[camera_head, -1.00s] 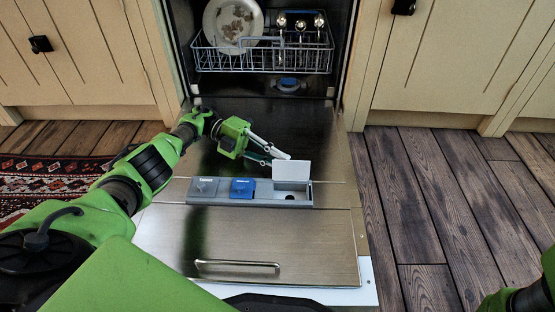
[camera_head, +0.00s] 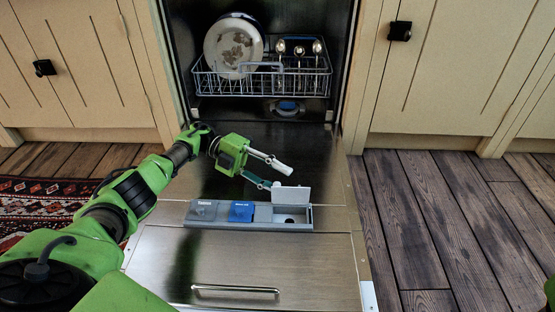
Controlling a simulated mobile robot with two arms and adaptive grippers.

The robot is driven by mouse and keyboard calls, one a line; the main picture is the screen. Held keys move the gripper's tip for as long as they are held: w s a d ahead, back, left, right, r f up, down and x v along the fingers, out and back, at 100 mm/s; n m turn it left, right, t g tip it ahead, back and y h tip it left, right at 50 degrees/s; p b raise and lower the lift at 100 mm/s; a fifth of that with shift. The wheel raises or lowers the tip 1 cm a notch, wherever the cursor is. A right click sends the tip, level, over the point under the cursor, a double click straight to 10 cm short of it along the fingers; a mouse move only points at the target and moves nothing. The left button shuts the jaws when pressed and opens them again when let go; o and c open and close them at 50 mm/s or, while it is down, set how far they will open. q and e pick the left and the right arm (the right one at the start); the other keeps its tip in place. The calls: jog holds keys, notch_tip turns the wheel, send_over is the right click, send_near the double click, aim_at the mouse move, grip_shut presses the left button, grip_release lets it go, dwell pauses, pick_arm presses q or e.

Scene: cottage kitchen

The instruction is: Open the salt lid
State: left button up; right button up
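The grey dispenser strip (camera_head: 225,222) lies on the inner face of the lowered dishwasher door (camera_head: 215,255). A pale lid (camera_head: 291,195) stands raised behind this right compartment. The lid labels are too small to read, so I cannot tell which is the salt lid. My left gripper (camera_head: 276,177) is open and empty, its fingertips just behind the raised lid. I cannot tell whether the lower finger touches it. My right gripper is not in view.
The lower rack (camera_head: 262,84) holds a patterned plate (camera_head: 233,47) and several shiny utensils inside the dishwasher. A round blue-and-white part (camera_head: 287,107) sits on the tub floor. The door handle (camera_head: 235,289) is near the front.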

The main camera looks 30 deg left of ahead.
pick_arm(q)
notch_tip(320, 180, up, 8)
jog(key=shift+w+f, duration=0.15)
jog(key=shift+w, duration=0.05)
